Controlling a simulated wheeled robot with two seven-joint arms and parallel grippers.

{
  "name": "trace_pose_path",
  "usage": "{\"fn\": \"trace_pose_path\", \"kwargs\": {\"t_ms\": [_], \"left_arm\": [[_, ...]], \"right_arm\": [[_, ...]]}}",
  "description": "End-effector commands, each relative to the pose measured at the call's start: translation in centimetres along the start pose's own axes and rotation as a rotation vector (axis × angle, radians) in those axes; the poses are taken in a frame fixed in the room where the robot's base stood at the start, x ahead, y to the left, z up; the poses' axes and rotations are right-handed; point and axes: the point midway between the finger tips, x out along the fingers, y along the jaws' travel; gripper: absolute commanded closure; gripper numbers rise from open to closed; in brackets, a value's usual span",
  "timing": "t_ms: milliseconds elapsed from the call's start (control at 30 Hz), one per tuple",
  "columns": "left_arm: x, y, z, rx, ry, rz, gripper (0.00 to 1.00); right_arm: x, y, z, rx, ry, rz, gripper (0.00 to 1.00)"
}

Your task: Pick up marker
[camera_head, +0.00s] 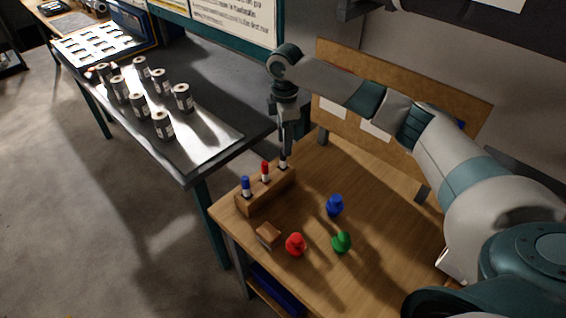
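A wooden marker holder (262,195) stands on the wooden table. A blue-capped marker (246,187) and a red-capped marker (265,171) stand upright in it. A third marker (283,163), with a white body, stands upright at the holder's far right end; its top is covered by the gripper. My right gripper (286,143) points down directly over this third marker. Its fingers are at the marker's top, seen edge-on and small, so I cannot tell whether they are closed on it. My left gripper is out of view.
Red (296,244), green (341,241) and blue (334,205) knobbed pieces and a small wooden block (268,235) are on the wooden table (375,270). A board (400,95) rises behind. Several grey rolls (163,125) stand on the dark table at left.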

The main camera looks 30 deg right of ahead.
Motion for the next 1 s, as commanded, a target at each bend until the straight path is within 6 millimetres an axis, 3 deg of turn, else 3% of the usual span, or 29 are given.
{"fn": "trace_pose_path", "kwargs": {"t_ms": [300,500,1000], "left_arm": [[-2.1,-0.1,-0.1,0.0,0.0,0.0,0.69],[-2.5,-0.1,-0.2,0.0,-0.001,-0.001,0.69],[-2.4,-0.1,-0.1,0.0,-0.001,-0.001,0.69]], "right_arm": [[2.7,0.3,-0.3,0.001,-0.002,-0.004,0.61],[4.8,0.4,-0.3,0.0,-0.002,-0.001,0.61],[5.1,0.4,-0.3,-0.001,-0.001,0.0,0.61]]}}
